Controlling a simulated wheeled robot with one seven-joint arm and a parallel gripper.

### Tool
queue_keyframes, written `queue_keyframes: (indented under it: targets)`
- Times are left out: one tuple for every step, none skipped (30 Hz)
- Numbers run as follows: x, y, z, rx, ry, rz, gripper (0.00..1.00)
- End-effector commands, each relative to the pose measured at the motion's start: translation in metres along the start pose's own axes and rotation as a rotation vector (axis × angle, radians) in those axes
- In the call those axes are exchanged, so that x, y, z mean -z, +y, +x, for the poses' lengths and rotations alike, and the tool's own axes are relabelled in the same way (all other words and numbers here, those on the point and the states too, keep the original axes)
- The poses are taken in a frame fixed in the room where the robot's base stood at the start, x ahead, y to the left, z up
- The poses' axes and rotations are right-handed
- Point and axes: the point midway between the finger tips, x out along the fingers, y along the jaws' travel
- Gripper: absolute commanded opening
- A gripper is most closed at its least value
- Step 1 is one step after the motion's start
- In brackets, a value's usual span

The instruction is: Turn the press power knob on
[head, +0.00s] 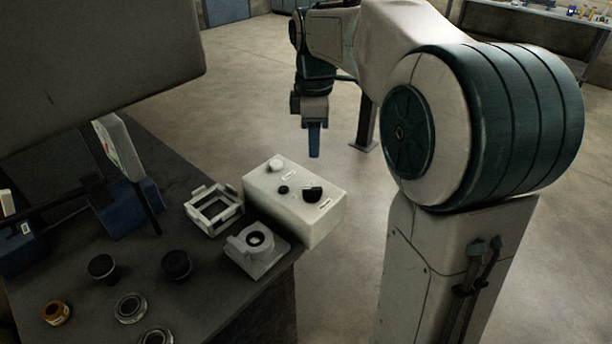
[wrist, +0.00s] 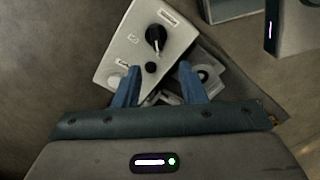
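A pale control box (head: 300,207) sits at the right edge of the dark bench. On its top are a black knob (head: 313,192) with a light pointer, a small black button (head: 283,189) and a white round button (head: 275,165). The wrist view shows the same box (wrist: 125,50) with the black knob (wrist: 156,38) and its label plates, too small to read. My gripper (head: 314,155) hangs above and behind the box, fingers pointing down. In the wrist view its two blue fingers (wrist: 158,78) are spread apart with nothing between them. The knob lies beyond the fingertips, untouched.
Left of the box, a white square frame (head: 213,208) and a grey block with a round bore (head: 257,246) stand on the bench (head: 215,300). Several round parts lie at the front. A large grey panel (head: 90,70) overhangs the upper left.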

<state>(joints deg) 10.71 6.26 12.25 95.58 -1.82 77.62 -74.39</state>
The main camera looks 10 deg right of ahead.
Motion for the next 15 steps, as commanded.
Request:
queue_keyframes:
  targets:
    - [0.000, 0.006, 0.001, 0.008, 0.002, -0.034, 0.37]
    - [0.001, 0.008, 0.001, 0.010, 0.003, -0.050, 0.37]
    - [0.001, 0.010, 0.001, 0.012, 0.004, -0.068, 0.37]
    - [0.001, 0.010, 0.002, 0.013, 0.004, -0.076, 0.37]
    - [0.001, 0.011, 0.004, 0.015, 0.005, -0.081, 0.37]
    - [0.001, 0.011, 0.007, 0.016, 0.005, -0.086, 0.37]
    - [0.001, 0.011, 0.010, 0.017, 0.005, -0.087, 0.37]
    - [0.001, 0.011, 0.013, 0.017, 0.004, -0.087, 0.37]
    - [0.001, 0.011, 0.020, 0.017, 0.004, -0.086, 0.37]
    - [0.001, 0.010, 0.025, 0.019, 0.004, -0.086, 0.37]
    - [0.001, 0.010, 0.031, 0.018, 0.004, -0.086, 0.37]
    - [0.001, 0.010, 0.040, 0.020, 0.004, -0.085, 0.37]
    - [0.001, 0.010, 0.046, 0.018, 0.005, -0.085, 0.37]
    - [0.001, 0.009, 0.053, 0.020, 0.004, -0.085, 0.37]
    - [0.002, 0.009, 0.061, 0.018, 0.005, -0.085, 0.37]
